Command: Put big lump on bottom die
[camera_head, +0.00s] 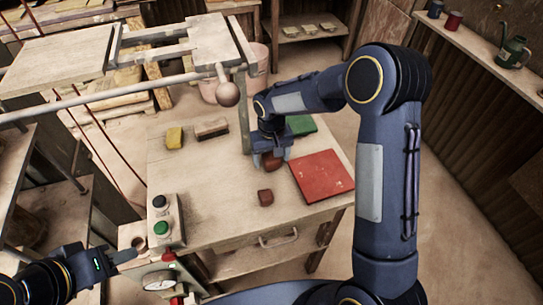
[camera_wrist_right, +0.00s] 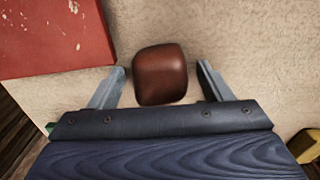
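A red-brown lump (camera_head: 271,162) sits on the table under my right gripper (camera_head: 270,150). In the right wrist view this lump (camera_wrist_right: 160,74) lies between the two open fingers of the right gripper (camera_wrist_right: 162,80), with a gap on each side. A smaller-looking red-brown lump (camera_head: 265,197) lies nearer on the table, apart from the gripper. My left gripper (camera_head: 122,257) is at the lower left by the control box, away from both lumps; its opening is not clear. I cannot make out the bottom die for certain.
A red board (camera_head: 322,178) and a green board (camera_head: 300,125) lie right of the gripper. A yellow sponge (camera_head: 174,138) and a brush (camera_head: 212,129) lie at the back left. A button box (camera_head: 165,222) stands front left. A ball-ended lever (camera_head: 228,94) hangs above the table.

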